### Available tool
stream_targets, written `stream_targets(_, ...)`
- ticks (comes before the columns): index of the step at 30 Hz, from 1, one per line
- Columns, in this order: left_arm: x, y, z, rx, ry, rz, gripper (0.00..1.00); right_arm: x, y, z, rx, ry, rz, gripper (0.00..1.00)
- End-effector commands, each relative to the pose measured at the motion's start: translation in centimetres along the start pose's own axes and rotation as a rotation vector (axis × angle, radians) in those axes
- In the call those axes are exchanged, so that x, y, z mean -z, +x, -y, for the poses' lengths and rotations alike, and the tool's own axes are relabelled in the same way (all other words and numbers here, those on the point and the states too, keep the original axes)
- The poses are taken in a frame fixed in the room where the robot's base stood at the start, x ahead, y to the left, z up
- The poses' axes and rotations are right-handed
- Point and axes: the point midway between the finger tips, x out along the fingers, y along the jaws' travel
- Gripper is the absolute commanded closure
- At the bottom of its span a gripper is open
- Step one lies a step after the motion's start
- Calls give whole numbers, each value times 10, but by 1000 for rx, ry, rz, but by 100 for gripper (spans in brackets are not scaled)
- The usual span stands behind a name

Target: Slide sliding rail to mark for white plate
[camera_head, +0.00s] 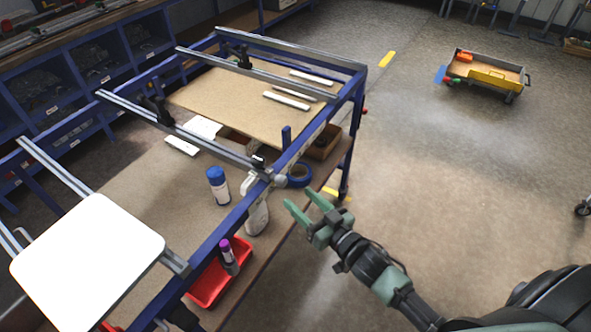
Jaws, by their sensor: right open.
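A white plate (88,262) with rounded corners lies on metal rails at the left front of a blue-framed workbench. A grey sliding rail (180,130) crosses the frame diagonally, with a clamp-like block at its near end (262,172). A second cross rail (245,66) lies farther back. I cannot make out a clear mark for the plate. My right gripper (302,213) is open and empty, just right of the bench's near long side, apart from the rail. My left gripper is not in view.
On the lower shelf are a blue-capped bottle (218,187), a red bin (212,280), a blue tape roll (300,175) and a spray bottle (256,208). A cart (485,76) stands far right. The floor (440,180) between is clear.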

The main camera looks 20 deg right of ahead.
Motion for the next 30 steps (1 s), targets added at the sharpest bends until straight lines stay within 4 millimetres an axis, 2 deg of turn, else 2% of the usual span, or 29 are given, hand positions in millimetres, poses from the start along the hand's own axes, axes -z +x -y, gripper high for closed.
stream_targets(1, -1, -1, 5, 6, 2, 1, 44, 10, 2, 4, 12, 1, -18, 46)
stream_targets(4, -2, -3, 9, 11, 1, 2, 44, 16, 10, 6, 20, 3, -30, 46)
stream_targets(12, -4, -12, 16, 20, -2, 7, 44, 18, 52, 6, 17, 4, -29, 46)
stream_targets(18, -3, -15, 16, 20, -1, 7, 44, 16, 74, 6, 17, 4, -27, 46)
stream_targets(28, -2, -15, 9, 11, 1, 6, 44, 15, 79, 6, 17, 3, -25, 46)
stream_targets(29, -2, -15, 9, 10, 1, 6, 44, 15, 79, 6, 17, 3, -25, 49)
stream_targets(30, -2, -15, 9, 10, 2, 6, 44, 15, 79, 6, 17, 3, -25, 60)
